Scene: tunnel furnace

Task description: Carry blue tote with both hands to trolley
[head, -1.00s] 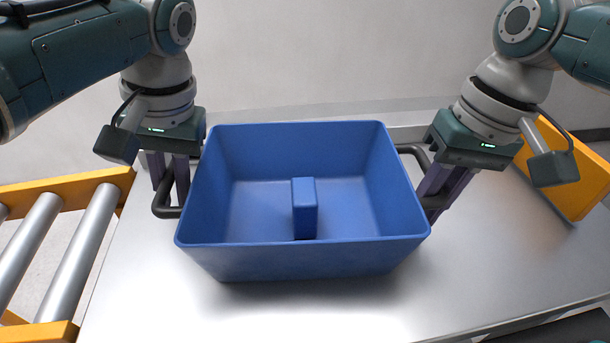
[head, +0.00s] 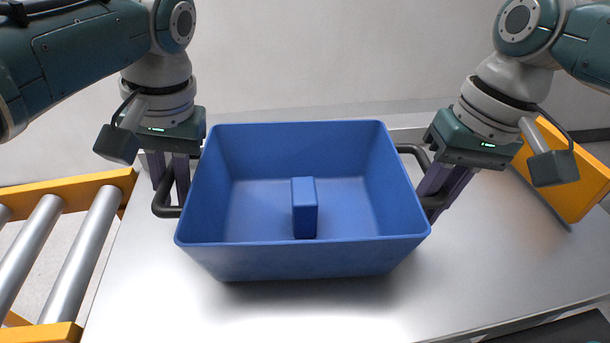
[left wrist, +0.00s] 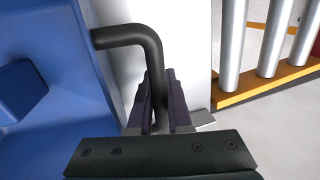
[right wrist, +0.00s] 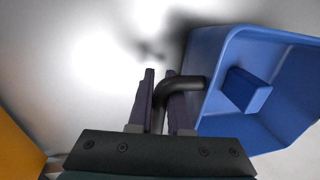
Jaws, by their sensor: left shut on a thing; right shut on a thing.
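The blue tote (head: 300,262) is an open box in the middle of the head view, upright, with a black handle on each side. A blue block (head: 305,208) stands inside it. My left gripper (head: 171,190) is shut on the left handle (head: 161,206); the left wrist view shows this handle (left wrist: 130,38) running between the fingers. My right gripper (head: 437,190) is shut on the right handle (head: 412,150), which also shows between the fingers in the right wrist view (right wrist: 180,84). I cannot tell whether the tote touches the metal surface below.
A smooth metal surface (head: 480,260) lies under the tote, with bare room in front and to the right. A roller conveyor (head: 80,255) with yellow rails is at the left. A yellow panel (head: 568,180) stands at the right, near my right arm. No trolley is clearly identifiable.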

